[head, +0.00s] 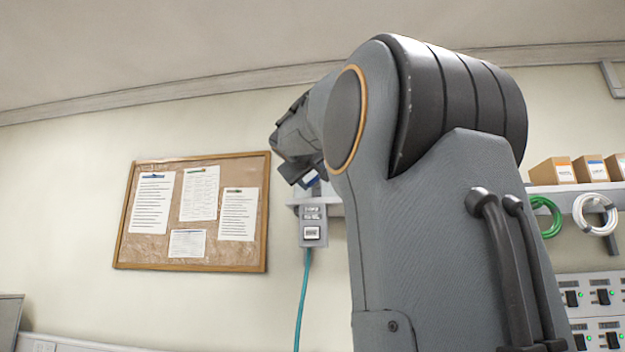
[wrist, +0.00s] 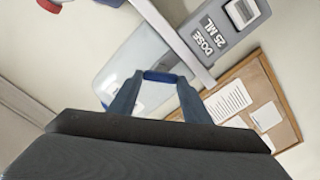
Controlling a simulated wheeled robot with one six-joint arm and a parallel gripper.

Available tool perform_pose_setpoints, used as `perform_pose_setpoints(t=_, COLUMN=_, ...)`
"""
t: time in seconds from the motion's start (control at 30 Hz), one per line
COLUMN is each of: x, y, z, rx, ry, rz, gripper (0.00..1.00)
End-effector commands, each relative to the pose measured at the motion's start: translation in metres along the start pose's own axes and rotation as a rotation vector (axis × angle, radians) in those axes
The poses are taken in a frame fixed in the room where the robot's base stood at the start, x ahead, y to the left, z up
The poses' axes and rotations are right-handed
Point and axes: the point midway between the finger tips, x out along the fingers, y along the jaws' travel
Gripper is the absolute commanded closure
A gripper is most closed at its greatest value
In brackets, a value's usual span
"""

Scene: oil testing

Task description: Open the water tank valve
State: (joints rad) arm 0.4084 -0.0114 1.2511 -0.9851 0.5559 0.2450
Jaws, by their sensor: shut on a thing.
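In the wrist view, my gripper (wrist: 160,82) has its two grey-blue fingers on either side of a blue piece (wrist: 163,76), which looks like the water tank valve. The gripper is shut on it. The clear, pale water tank (wrist: 128,48) is right behind the blue piece. How the piece joins the tank is hard to make out. In the head view, my gripper (head: 302,172) is at the far end of my arm, in front of the wall shelf. My arm hides most of the tank area there.
A grey "DOSE 25 ML" box (wrist: 222,35) with a switch is beside the tank; in the head view this box (head: 312,230) hangs below the shelf (head: 335,207) with a teal hose (head: 302,300). A cork board (head: 145,240) is left. Cardboard boxes (head: 553,172) and coiled tubes (head: 548,215) are right.

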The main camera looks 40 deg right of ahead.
Motion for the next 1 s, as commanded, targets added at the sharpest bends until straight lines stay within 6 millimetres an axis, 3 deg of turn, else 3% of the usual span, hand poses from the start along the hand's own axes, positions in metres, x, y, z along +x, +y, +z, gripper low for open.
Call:
perform_pose_setpoints(t=0.6, x=0.0, y=-0.0028, z=0.0004, rx=-0.578, ry=0.0, rz=-0.002, gripper=0.79)
perform_pose_setpoints(t=1.0, x=0.0001, y=-0.0037, z=0.0011, rx=-0.841, ry=0.0, rz=-0.002, gripper=0.79)
